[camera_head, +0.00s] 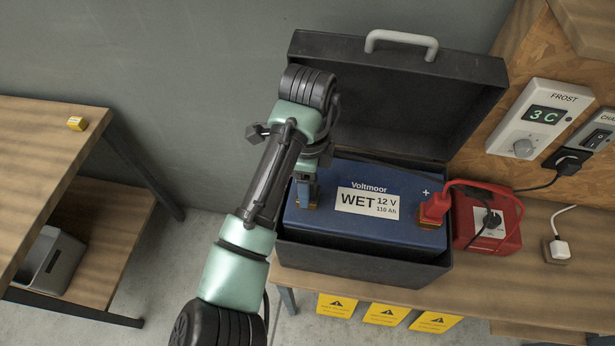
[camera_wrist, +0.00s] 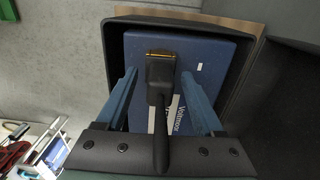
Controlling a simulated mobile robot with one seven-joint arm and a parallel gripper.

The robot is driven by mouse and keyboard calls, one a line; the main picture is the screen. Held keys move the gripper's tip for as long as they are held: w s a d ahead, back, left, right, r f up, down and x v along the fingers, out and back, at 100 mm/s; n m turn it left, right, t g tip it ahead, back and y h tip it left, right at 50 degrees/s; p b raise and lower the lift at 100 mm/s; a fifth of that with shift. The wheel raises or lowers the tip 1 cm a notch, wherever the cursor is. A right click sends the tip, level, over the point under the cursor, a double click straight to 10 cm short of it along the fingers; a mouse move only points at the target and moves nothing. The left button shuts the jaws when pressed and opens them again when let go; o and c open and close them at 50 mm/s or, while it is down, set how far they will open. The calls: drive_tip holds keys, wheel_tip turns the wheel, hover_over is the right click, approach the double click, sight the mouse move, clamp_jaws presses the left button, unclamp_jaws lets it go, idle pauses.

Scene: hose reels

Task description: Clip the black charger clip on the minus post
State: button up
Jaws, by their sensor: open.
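The blue battery (camera_head: 375,229), labelled WET 12 V, sits in an open black case. The red clip (camera_head: 435,206) is on the battery's right end, by the plus sign. My gripper (camera_head: 306,192) is low over the battery's left end, pointing down; my arm partly hides this area. In the wrist view my gripper (camera_wrist: 160,76) is open, one blue finger on each side of the black clip (camera_wrist: 159,70), with gaps between. The clip's far end shows a brass-coloured strip against the battery top. The minus post is not clearly visible, so I cannot tell whether the clip grips it.
The case lid (camera_head: 390,95) stands open behind the battery. The red charger box (camera_head: 487,218) is right of the case, with cables. A frost display (camera_head: 540,118) and a switch panel (camera_head: 597,130) are on the wooden wall. A wooden shelf (camera_head: 45,150) stands at left.

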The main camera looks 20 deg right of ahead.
wheel_tip(320, 180, up, 13)
idle(0.5)
